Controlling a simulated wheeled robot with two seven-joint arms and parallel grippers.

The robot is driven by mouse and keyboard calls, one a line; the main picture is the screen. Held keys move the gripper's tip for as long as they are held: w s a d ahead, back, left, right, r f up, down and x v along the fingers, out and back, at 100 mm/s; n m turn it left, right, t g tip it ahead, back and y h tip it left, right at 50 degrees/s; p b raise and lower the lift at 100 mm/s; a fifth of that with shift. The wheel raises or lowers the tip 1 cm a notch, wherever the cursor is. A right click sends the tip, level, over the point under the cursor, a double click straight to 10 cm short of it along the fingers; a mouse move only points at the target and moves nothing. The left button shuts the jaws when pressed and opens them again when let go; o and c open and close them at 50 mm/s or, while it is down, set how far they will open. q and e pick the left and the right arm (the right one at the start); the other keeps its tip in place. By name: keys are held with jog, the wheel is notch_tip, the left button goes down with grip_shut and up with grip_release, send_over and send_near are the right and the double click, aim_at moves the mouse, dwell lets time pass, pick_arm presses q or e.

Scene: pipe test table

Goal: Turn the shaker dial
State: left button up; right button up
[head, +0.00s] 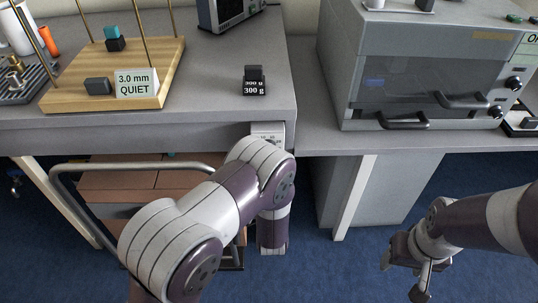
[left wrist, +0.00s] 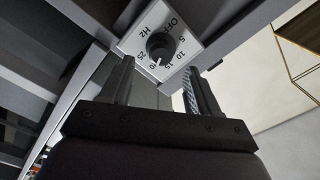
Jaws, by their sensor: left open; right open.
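The shaker dial is a dark round knob (left wrist: 160,46) on a pale panel (left wrist: 189,42) marked OFF, Hz and several numbers. A light mark at the knob's lower edge lies near the 20. In the head view part of the panel (head: 268,128) shows under the table's front edge; my left arm hides the knob. My left gripper (left wrist: 158,70) is open, with its fingertips on either side of the knob's near side. I cannot tell whether they touch it. My right gripper (head: 403,277) is open and empty over the floor at lower right.
On the left table stand a wooden base (head: 160,88) with a "3.0 mm QUIET" card (head: 136,83) and a 300 g weight (head: 254,81). A grey cabinet (head: 395,60) with handles stands on the right bench. A metal rail (head: 120,166) runs below the left table. Blue floor lies below.

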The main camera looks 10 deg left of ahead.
pick_arm(q)
jog(key=v, duration=0.7)
jog(key=shift+s, duration=0.3)
jog(key=shift+d, duration=0.1)
